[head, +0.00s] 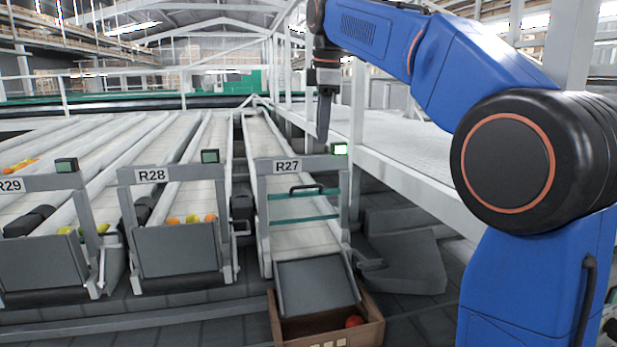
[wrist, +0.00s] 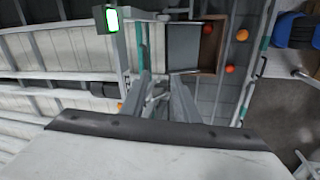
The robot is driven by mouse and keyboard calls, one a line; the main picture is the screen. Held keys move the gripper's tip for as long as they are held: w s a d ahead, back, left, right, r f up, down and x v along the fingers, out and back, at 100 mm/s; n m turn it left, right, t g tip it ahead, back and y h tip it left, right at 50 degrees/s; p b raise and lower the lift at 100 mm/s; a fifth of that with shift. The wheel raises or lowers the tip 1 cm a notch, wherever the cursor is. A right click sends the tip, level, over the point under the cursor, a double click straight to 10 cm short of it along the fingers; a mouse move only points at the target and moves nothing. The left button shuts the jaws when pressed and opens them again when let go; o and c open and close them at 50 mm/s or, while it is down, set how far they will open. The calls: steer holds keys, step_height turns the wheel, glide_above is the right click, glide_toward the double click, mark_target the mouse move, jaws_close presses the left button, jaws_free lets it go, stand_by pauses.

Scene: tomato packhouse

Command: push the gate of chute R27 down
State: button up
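Chute R27 (head: 262,225) stands in the middle of the head view, its sign on a grey crossbar. Below the sign is a clear gate pane with teal edges (head: 305,219) and a black handle (head: 307,188). The pane appears raised, with pale chute surface showing below it. A teal edge also shows in the wrist view (wrist: 140,45). My gripper (head: 323,138) points down, above and right of the handle, apart from it in the head view. In the wrist view, my gripper's fingers (wrist: 162,77) are spread with a gap and hold nothing visible.
A lit green lamp (head: 340,149) tops R27's right post, close to my gripper. A grey flap (head: 316,285) slopes into a wooden crate (head: 376,334) with a red tomato (head: 354,321). Chute R28 (head: 177,248) is at left. A white railing (head: 400,178) runs right. Tomatoes (wrist: 242,35) lie outside the crate.

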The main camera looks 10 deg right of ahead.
steer(key=w+a+r+n, duration=0.1)
steer(key=w+r+n, duration=0.1)
steer(key=w, duration=0.2)
steer(key=x, duration=1.7)
steer(key=shift+a+f, duration=0.15)
steer(key=shift+f, duration=0.2)
steer(key=shift+s, duration=0.1)
jaws_close()
